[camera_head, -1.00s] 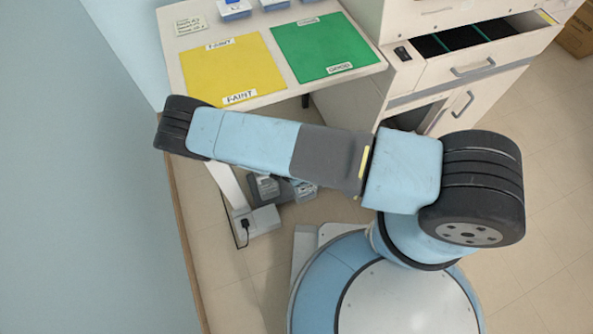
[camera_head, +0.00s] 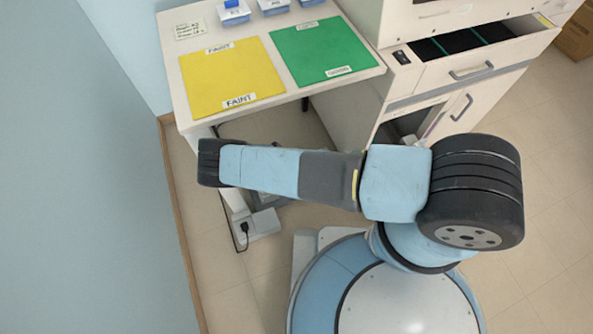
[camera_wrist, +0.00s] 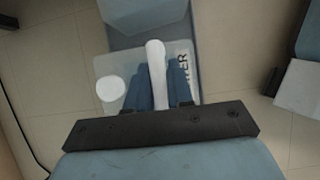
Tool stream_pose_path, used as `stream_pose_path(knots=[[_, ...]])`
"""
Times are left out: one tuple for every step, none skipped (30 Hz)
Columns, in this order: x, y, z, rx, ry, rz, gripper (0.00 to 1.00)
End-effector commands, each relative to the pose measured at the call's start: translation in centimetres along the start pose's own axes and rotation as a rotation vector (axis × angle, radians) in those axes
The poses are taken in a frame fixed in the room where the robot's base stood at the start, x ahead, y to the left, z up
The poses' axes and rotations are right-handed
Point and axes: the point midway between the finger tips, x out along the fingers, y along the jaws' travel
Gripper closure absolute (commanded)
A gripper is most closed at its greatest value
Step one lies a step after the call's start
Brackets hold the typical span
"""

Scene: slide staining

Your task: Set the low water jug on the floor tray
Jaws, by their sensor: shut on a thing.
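The water jug (camera_wrist: 109,68) is a pale, translucent container with a round white cap, a white handle (camera_wrist: 156,60) and a partly hidden dark label. In the wrist view, the two blue fingers of my gripper (camera_wrist: 159,88) are closed on the handle, one on either side. The jug's underside is out of sight. A grey-blue surface (camera_wrist: 148,14) lies just beyond the jug; I cannot tell whether it is the floor tray or whether the jug touches it. In the head view my arm hides the gripper and the jug.
A bench (camera_head: 172,55) with a yellow mat (camera_head: 231,76) and a green mat (camera_head: 325,50) stands above the floor area. A pale box with a black plug (camera_head: 255,228) sits on the floor by the bench leg. A drawer (camera_head: 490,62) is open at right. A wall runs along the left.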

Motion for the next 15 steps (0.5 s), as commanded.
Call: stream_pose_path(knots=[[0.6, -0.1, -0.3, -0.002, -0.002, 0.0, 1.0], [0.9, -0.1, -0.5, -0.002, -0.002, -0.001, 1.0], [1.2, -0.1, -0.7, -0.002, -0.001, 0.0, 1.0], [1.5, -0.1, -0.8, -0.002, -0.002, 0.0, 1.0], [1.7, -0.1, -1.0, -0.002, -0.002, 0.0, 1.0], [1.9, -0.1, -1.1, -0.001, -0.001, 0.0, 1.0], [2.1, -0.1, -1.2, -0.001, -0.001, 0.0, 1.0], [2.2, -0.1, -1.3, 0.0, -0.001, 0.0, 1.0], [2.2, -0.1, -1.3, 0.0, 0.0, -0.001, 1.0], [2.3, -0.1, -1.3, 0.0, 0.0, -0.001, 1.0], [2.3, -0.1, -1.4, 0.0, 0.0, -0.001, 1.0], [2.3, -0.1, -1.4, 0.0, 0.0, -0.001, 1.0], [2.3, -0.1, -1.4, 0.0, 0.0, -0.001, 1.0], [2.3, -0.1, -1.4, 0.0, 0.0, -0.001, 1.0], [2.3, -0.1, -1.4, 0.0, 0.0, -0.001, 1.0]])
